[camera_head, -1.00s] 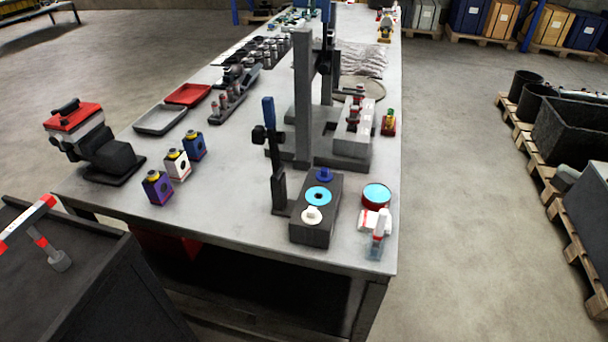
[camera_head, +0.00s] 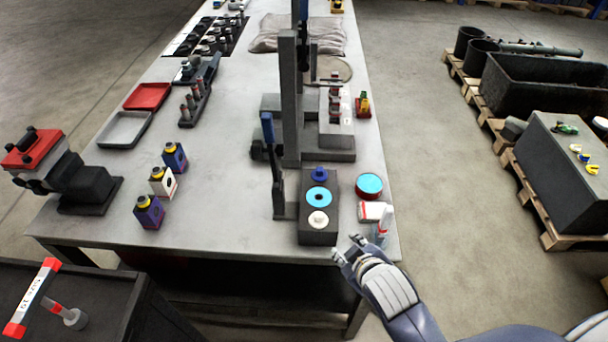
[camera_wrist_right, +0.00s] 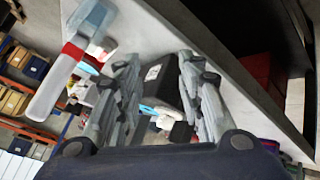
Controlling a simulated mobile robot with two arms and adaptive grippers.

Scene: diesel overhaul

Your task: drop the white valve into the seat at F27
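A white round piece (camera_head: 318,220), which looks like the white valve, sits on the near end of a dark block (camera_head: 319,238) on the bench. A cyan ring (camera_head: 318,197) and a blue piece (camera_head: 319,174) sit behind it on the same block. My right gripper (camera_head: 347,248) is just off the bench's front edge, to the right of and nearer than the block. In the right wrist view its fingers (camera_wrist_right: 157,90) stand apart, with the block partly visible beyond the gap. I cannot make out a label F27. My left gripper is not in view.
A dark lever stand (camera_head: 277,180) rises left of the block. Small bottles (camera_head: 162,182) stand farther left.

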